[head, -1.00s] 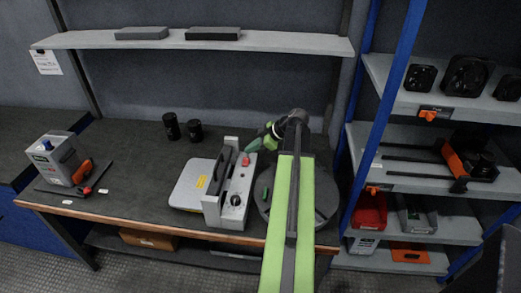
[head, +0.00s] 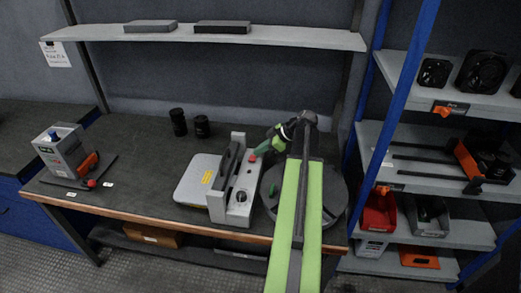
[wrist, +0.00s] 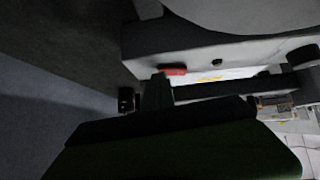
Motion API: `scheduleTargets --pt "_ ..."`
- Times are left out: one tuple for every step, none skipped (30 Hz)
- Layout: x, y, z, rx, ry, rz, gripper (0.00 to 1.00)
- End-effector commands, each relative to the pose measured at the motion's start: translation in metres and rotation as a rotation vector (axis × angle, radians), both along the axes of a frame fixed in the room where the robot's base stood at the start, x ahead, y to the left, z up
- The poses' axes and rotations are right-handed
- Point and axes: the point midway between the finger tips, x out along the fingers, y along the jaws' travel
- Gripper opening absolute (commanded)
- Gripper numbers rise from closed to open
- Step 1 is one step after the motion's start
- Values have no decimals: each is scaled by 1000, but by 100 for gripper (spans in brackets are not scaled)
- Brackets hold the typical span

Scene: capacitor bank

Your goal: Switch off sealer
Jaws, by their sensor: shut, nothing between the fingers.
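The sealer (head: 216,202) is a light grey and white device with a dark arm across it, standing on the dark bench. It has a black knob (head: 241,196) at its front end and a small red switch (head: 252,160) toward its back right. The red switch also shows in the wrist view (wrist: 173,70), above the fingertips. My gripper (head: 261,150) is green, shut and empty, with its tip close to the red switch. In the wrist view my gripper (wrist: 157,92) is dark; I cannot tell whether it touches the switch.
A round dark turntable (head: 335,190) stands right of the sealer, partly behind my arm. Two black cylinders (head: 190,124) stand behind it. A grey box device (head: 62,150) with an orange-handled tool is at the left. A blue-posted rack (head: 400,70) borders the right.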

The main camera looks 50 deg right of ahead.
Motion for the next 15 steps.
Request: scheduleTargets --pt "0 1 0 -1 1 1 0" --pt "-1 1 0 -1 1 1 0" --pt "-1 2 1 -1 1 1 0" --pt "-2 4 1 -1 1 1 0" --pt "-3 5 2 -1 1 1 0" --pt "-4 6 3 -1 1 1 0" --pt "-4 8 4 -1 1 1 0" --pt "-5 9 4 -1 1 1 0" --pt "-6 10 5 -1 1 1 0" --pt "-7 11 6 -1 1 1 0" --pt "-7 12 6 -1 1 1 0" --pt "-8 13 6 -1 1 1 0" --pt "-8 13 6 -1 1 1 0" --pt "-8 13 6 0 0 1 0" --pt "-8 13 6 0 0 1 0"
